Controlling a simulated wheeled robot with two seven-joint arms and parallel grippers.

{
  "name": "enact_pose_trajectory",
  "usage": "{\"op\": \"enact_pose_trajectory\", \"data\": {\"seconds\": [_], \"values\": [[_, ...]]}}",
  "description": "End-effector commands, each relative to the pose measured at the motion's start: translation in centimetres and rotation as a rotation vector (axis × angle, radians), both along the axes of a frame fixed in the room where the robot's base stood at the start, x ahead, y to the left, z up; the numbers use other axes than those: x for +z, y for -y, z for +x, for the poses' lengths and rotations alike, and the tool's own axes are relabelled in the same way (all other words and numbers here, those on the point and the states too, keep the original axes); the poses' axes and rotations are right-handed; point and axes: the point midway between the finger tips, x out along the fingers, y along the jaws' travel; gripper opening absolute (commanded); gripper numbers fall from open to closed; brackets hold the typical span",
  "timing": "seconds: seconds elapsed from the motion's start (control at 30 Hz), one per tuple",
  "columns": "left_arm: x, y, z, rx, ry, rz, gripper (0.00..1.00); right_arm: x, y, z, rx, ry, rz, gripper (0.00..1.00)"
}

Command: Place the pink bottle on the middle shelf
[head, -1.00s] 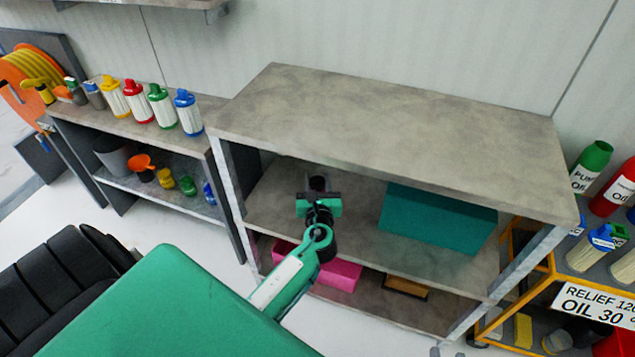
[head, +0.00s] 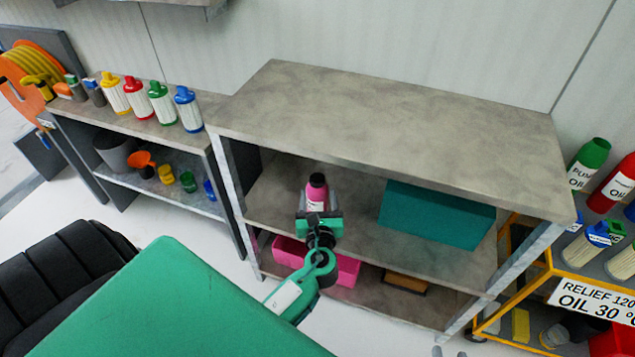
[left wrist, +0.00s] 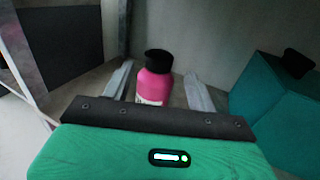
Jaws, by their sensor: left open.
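The pink bottle (head: 316,191) with a black cap stands upright on the middle shelf (head: 354,222) of the grey shelving unit. In the left wrist view the bottle (left wrist: 155,80) stands between the two fingers, with a gap visible on each side. My left gripper (head: 318,206) is open in front of the bottle; in the left wrist view its fingers (left wrist: 161,88) point into the shelf. The bottle's base is hidden behind the gripper body. My right gripper is not in view.
A teal box (head: 437,215) sits on the middle shelf to the right of the bottle. A pink bin (head: 347,271) and a brown item (head: 404,284) are on the bottom shelf. The unit's top board (head: 390,118) overhangs the gripper.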

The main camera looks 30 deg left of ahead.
Motion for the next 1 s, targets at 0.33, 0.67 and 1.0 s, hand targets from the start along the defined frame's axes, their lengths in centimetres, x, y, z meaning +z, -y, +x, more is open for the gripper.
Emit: {"op": "enact_pose_trajectory", "data": {"seconds": [0.33,0.67,1.0], "values": [[0.0,2.8,-3.8,-0.002,0.003,-0.010,0.58,-0.1,0.5,0.0,-0.002,-0.037,-0.026,0.36],[-3.4,6.7,-7.3,-0.076,0.160,-0.784,0.58,-0.2,0.5,0.0,-0.002,-0.040,-0.027,0.36],[-3.7,15.8,-13.7,0.127,0.324,-2.066,0.58,-0.2,0.5,0.0,-0.002,-0.039,-0.027,0.36]]}}
